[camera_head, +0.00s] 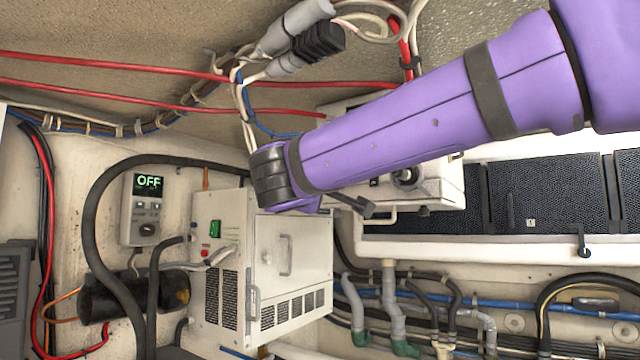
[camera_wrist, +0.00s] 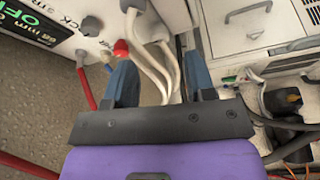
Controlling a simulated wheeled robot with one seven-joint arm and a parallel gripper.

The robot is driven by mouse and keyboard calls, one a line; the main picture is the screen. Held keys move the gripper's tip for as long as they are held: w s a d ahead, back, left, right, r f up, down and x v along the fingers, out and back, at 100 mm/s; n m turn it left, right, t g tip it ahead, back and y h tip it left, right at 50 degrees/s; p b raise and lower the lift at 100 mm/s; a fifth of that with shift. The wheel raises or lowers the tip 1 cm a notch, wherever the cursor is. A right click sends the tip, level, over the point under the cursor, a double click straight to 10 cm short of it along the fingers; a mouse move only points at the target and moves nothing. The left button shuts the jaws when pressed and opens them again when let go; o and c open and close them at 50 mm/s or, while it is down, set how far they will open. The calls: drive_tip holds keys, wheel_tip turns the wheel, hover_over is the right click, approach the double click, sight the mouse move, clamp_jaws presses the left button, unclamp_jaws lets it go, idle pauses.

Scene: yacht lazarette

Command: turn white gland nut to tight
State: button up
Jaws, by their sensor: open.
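In the wrist view my gripper (camera_wrist: 159,62) is open, with two blue-grey fingers spread apart and nothing clearly held between them. Ahead of the fingers is a white panel carrying a pale cable fitting (camera_wrist: 152,28), with white cables running down from it between the fingers. I cannot tell for certain whether this is the white gland nut or what position it is in. A red knob (camera_wrist: 121,47) and a grey knob (camera_wrist: 91,26) are on the same panel, left of the fitting. In the head view my arm crosses from the upper right; its gripper fingers are not clearly visible.
A white vented cabinet (camera_head: 305,240) stands below my arm in the head view. A control box reading OFF (camera_head: 148,185) is on the left wall beside a thick black hose (camera_head: 95,200). Grey connectors (camera_head: 297,25) and cables hang above my arm. Pipes run along the lower right.

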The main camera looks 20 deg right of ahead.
drive_tip(key=v, duration=0.5)
drive_tip(key=shift+s, duration=0.15)
drive_tip(key=s+d+f+m+g, duration=0.3)
drive_tip(key=s+d+f+g, duration=0.2)
drive_tip(key=d+f, duration=0.4)
drive_tip(key=s+d+f+m+g+y, duration=0.1)
drive_tip(key=s+f+y, duration=0.4)
drive_tip(key=f, duration=0.5)
drive_tip(key=s+d+f+m+g+y, duration=0.2)
drive_tip(key=s+f+m+g+y, duration=0.2)
drive_tip(key=s+f, duration=0.5)
drive_tip(key=shift+s+f+m+g+y, duration=0.3)
drive_tip(key=shift+f+g+y, duration=0.2)
drive_tip(key=shift+y, duration=0.1)
drive_tip(key=shift+d, duration=0.1)
